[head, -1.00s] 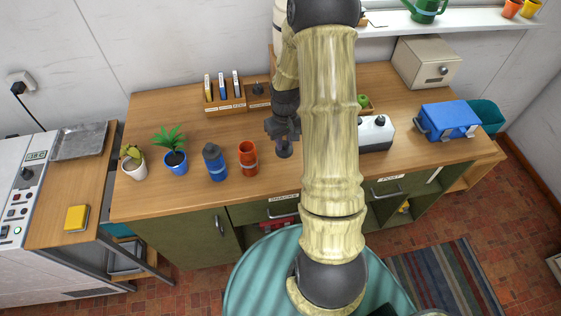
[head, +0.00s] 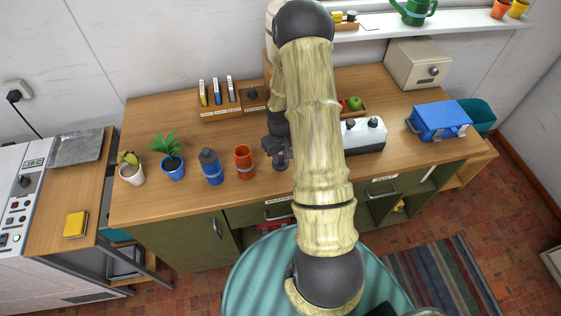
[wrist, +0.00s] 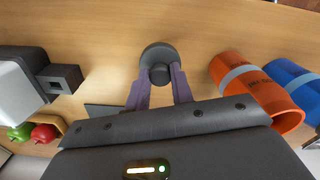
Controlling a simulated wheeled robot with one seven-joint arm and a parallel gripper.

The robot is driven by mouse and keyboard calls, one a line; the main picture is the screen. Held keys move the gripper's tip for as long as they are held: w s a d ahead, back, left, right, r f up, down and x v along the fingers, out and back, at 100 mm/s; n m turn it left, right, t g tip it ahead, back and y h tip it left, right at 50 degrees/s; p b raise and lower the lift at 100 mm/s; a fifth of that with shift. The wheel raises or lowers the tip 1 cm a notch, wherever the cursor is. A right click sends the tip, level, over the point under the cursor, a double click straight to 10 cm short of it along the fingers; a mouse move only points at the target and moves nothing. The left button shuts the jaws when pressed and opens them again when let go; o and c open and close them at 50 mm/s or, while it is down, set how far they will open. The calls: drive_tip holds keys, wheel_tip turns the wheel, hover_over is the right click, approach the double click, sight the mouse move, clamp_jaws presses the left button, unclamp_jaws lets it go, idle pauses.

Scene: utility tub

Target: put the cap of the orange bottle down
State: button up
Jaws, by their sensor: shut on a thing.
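The orange bottle (head: 244,161) stands upright on the wooden counter with its top open; it also shows in the wrist view (wrist: 258,92). My gripper (head: 279,157) is to the right of the orange bottle, low over the counter. In the wrist view its purple fingers (wrist: 160,84) are shut on the dark grey cap (wrist: 157,57). The cap also shows in the head view (head: 280,165), at or just above the counter top. I cannot tell for sure whether it touches the counter.
A blue bottle (head: 210,167) with a dark cap stands left of the orange one. Potted plants (head: 173,166) stand further left. The counter (head: 222,132) behind the bottles is clear.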

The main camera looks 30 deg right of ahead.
sight(280, 163)
drive_tip(key=shift+f+p, duration=0.65)
drive_tip(key=shift+f, duration=1.4)
drive_tip(key=shift+f, duration=0.1)
drive_tip(key=shift+f, duration=0.1)
drive_tip(key=o, duration=1)
drive_tip(key=shift+c, duration=0.2)
